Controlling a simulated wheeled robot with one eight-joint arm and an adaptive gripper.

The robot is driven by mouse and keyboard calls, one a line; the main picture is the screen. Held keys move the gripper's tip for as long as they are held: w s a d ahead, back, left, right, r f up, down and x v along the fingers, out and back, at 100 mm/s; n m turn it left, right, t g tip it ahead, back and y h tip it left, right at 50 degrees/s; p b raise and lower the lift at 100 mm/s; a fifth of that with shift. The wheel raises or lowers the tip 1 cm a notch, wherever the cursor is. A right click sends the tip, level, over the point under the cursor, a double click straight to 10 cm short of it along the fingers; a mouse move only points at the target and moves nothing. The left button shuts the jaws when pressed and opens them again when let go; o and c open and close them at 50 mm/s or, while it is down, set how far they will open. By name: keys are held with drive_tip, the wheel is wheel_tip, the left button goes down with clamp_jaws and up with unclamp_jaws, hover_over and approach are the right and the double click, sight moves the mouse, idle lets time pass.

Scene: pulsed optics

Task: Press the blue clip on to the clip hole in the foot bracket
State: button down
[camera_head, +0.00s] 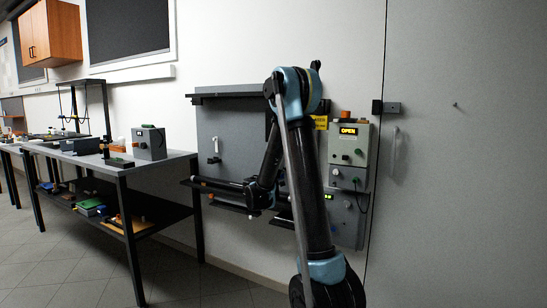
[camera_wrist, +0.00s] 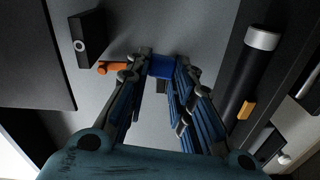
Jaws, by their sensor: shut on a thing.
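The blue clip (camera_wrist: 161,67) shows in the wrist view as a small blue block between the two fingertips of my gripper (camera_wrist: 163,65). My gripper is shut on it, in front of a grey panel. A dark block with a round pale-ringed hole (camera_wrist: 87,42) sticks out at the upper left, apart from the clip. I cannot tell whether it is the foot bracket, and I cannot make out the clip hole. In the head view my gripper (camera_head: 260,194) is low before the wall panel, partly behind my arm, and the clip is hidden.
An orange peg (camera_wrist: 115,68) lies just left of the fingertips. A black cylinder with a silver cap (camera_wrist: 262,42) stands close on the right, by a dark rail. In the head view a control box reading OPEN (camera_head: 349,143) hangs right of my arm; a workbench (camera_head: 150,165) stands left.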

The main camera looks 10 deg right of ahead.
wheel_tip(320, 180, up, 11)
drive_tip(key=s+a+n+g+h, duration=0.1)
drive_tip(key=a+n+h, duration=0.1)
drive_tip(key=n, duration=0.3)
drive_tip(key=shift+n+h, duration=0.4)
drive_tip(key=shift+h, duration=0.2)
drive_tip(key=shift+w+a+x, duration=0.1)
drive_tip(key=shift+x, duration=1.25)
drive_tip(key=shift+w+a+x, duration=0.1)
drive_tip(key=shift+x, duration=1.25)
drive_tip(key=shift+x, duration=1.15)
drive_tip(key=c, duration=1.3)
unclamp_jaws()
drive_tip(key=shift+w+a+f, duration=0.1)
drive_tip(key=shift+w+a, duration=0.05)
